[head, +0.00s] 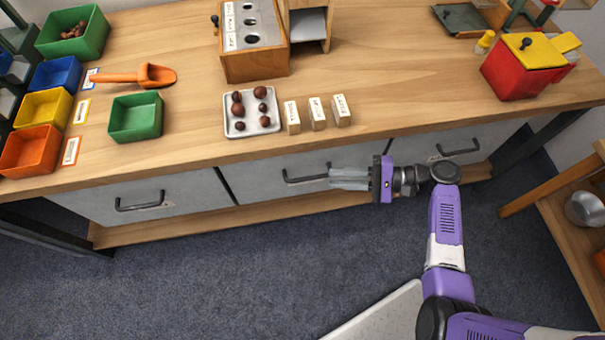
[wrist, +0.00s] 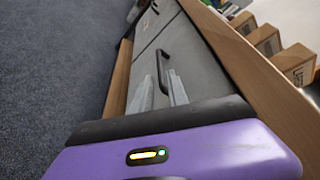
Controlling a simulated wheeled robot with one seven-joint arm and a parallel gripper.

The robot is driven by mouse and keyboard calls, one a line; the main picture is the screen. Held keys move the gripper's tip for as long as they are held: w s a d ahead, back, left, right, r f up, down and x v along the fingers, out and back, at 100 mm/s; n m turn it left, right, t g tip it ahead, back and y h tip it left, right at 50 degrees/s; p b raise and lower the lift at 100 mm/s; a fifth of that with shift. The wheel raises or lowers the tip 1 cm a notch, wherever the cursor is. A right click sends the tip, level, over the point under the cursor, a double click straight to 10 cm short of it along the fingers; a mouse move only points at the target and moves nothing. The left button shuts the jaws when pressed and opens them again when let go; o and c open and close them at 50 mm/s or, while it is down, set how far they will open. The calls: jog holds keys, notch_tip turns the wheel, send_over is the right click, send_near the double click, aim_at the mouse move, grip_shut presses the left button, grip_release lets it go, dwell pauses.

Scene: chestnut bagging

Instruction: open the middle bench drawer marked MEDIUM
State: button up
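The middle bench drawer (head: 262,180) has a grey front and looks shut. Its dark bar handle (head: 303,179) is partly behind my fingertips in the head view. No MEDIUM marking can be read on it. My gripper (head: 332,178) points left, in front of this drawer at handle height. In the wrist view my gripper (wrist: 162,75) has its two grey fingers apart, with a gap between them. The handle (wrist: 163,69) shows in the gap, near the fingertips. I cannot tell whether either finger touches it.
A left drawer (head: 185,195) and a right drawer (head: 478,143) flank it, both looking shut. Above, the wooden bench top (head: 385,90) holds a chestnut tray (head: 229,116), small label blocks (head: 318,113), bins and a red pot (head: 510,78). A wooden ledge (head: 230,216) runs below the drawers.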

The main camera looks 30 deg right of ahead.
aim_at(310, 177)
jog(key=shift+b+x, duration=0.4)
jog(key=shift+x, duration=3.75)
grip_shut()
jog(key=shift+d, duration=0.1)
